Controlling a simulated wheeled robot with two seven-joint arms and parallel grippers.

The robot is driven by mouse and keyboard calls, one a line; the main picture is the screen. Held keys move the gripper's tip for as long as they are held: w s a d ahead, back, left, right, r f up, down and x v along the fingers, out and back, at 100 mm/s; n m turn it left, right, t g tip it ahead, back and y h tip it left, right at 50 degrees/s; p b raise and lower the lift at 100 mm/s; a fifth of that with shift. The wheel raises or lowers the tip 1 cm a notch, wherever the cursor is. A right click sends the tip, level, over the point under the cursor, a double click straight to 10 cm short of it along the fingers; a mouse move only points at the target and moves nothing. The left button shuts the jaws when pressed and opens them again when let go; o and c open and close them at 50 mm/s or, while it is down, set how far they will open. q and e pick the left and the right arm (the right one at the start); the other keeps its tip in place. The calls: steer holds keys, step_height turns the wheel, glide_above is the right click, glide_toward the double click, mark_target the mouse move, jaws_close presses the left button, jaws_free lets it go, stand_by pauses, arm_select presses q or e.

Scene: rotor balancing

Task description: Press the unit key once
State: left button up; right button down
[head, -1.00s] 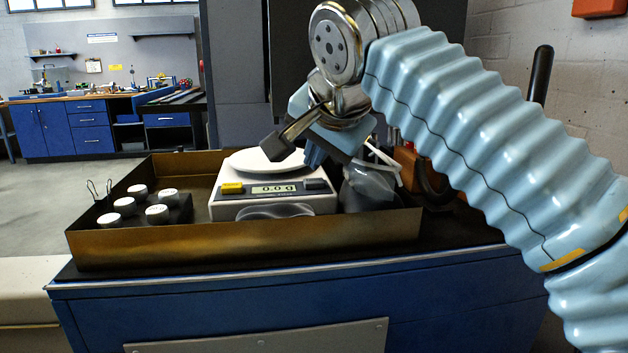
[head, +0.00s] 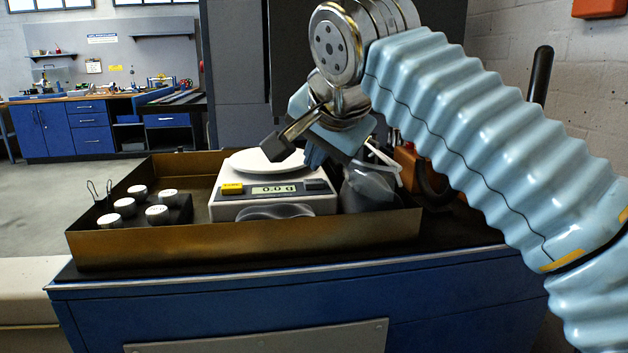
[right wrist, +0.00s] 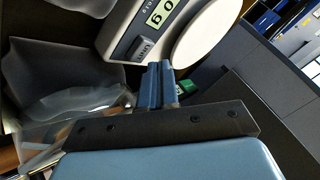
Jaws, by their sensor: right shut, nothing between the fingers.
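The scale (head: 240,205) stands in the brown tray with its round white pan on top. Its lit display (head: 273,190) shows digits, too small to read surely. The grey unit key (head: 316,184) is right of the display; in the right wrist view the labelled key (right wrist: 141,49) lies just left of the fingertips. My right gripper (head: 313,161) is shut and empty, its blue fingers pointing down above the key's end of the scale. In the right wrist view my fingertips (right wrist: 160,67) are close to the key; contact cannot be told. My left gripper is not in view.
A yellow key (head: 232,188) is left of the display. A clear bag (head: 368,190) lies right of the scale. The tray's front wall (head: 250,241) rises before it.

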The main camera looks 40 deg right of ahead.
steer(key=shift+f, duration=0.1)
stand_by(0.4)
steer(key=shift+f, duration=0.35)
steer(key=shift+s+f+b, duration=0.1)
steer(key=shift+f+b, duration=0.75)
steer(key=shift+f, duration=0.1)
stand_by(0.9)
steer(key=shift+r, duration=0.1)
steer(key=shift+w+d+r+p, duration=0.15)
steer(key=shift+r+p, duration=0.3)
steer(key=shift+p, duration=0.05)
steer(key=shift+w+d+r+p, duration=0.15)
steer(key=shift+r+p, duration=0.25)
steer(key=shift+p, duration=0.1)
steer(key=shift+r, duration=0.1)
